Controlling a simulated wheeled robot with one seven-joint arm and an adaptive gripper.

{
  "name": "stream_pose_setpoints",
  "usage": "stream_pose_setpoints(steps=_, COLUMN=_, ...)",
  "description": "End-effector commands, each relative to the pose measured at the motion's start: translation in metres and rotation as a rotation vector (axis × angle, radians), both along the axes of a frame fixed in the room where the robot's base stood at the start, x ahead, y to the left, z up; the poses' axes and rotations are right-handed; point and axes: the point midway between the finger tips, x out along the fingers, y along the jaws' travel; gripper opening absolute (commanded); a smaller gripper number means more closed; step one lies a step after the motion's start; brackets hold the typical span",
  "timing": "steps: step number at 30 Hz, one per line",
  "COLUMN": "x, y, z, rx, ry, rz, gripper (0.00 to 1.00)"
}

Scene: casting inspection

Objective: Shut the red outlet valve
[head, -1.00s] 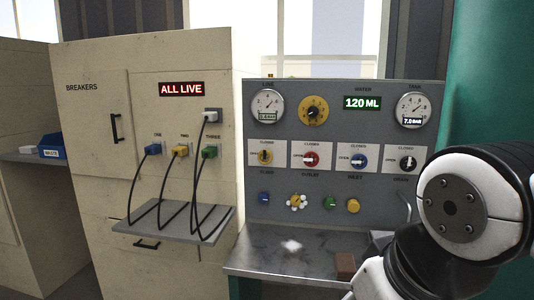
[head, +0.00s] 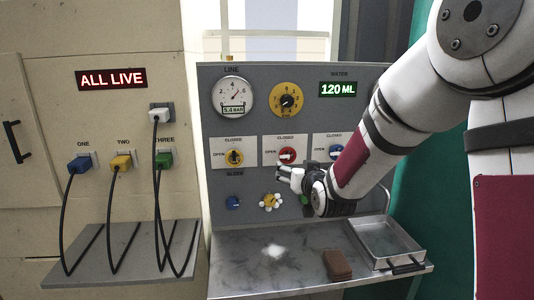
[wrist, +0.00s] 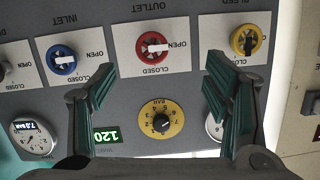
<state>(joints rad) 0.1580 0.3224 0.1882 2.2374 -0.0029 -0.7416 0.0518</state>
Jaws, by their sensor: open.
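The red outlet valve (head: 287,155) is a round red knob with a white handle on a white plate of the grey panel. Its handle points toward the OPEN mark. It also shows in the wrist view (wrist: 154,45), upside down, between and beyond my fingers. My gripper (head: 284,174) is in front of the panel, just below this valve in the head view. In the wrist view my gripper (wrist: 161,66) is open and empty, its green-padded fingers wide apart. I see no contact with the valve.
A yellow valve (head: 234,157) and a blue valve (head: 335,151) flank the red one. Below are a steel bench (head: 240,265), a brown block (head: 337,264) and a metal tray (head: 390,240). Breaker plugs with black cables hang at left over a shelf (head: 120,250).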

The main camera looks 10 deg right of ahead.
Motion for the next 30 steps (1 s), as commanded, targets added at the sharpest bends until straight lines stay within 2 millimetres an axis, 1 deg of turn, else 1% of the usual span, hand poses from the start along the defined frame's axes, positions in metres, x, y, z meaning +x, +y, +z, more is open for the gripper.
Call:
stream_pose_setpoints(steps=1, x=0.008, y=-0.003, z=-0.007, rx=0.019, ry=-0.037, rz=-0.009, gripper=0.71)
stream_pose_setpoints(steps=3, x=0.017, y=-0.004, z=-0.012, rx=0.042, ry=-0.098, rz=-0.018, gripper=0.71)
stream_pose_setpoints(steps=6, x=0.025, y=-0.008, z=-0.017, rx=0.066, ry=-0.167, rz=-0.032, gripper=0.71)
stream_pose_setpoints(steps=13, x=0.033, y=-0.012, z=-0.022, rx=0.09, ry=-0.238, rz=-0.048, gripper=0.71)
stream_pose_setpoints(steps=17, x=0.046, y=-0.011, z=-0.021, rx=0.091, ry=-0.242, rz=-0.048, gripper=0.71)
stream_pose_setpoints(steps=20, x=0.063, y=-0.011, z=-0.021, rx=0.09, ry=-0.242, rz=-0.048, gripper=0.71)
stream_pose_setpoints(steps=30, x=0.129, y=-0.011, z=-0.021, rx=0.09, ry=-0.242, rz=-0.048, gripper=0.71)
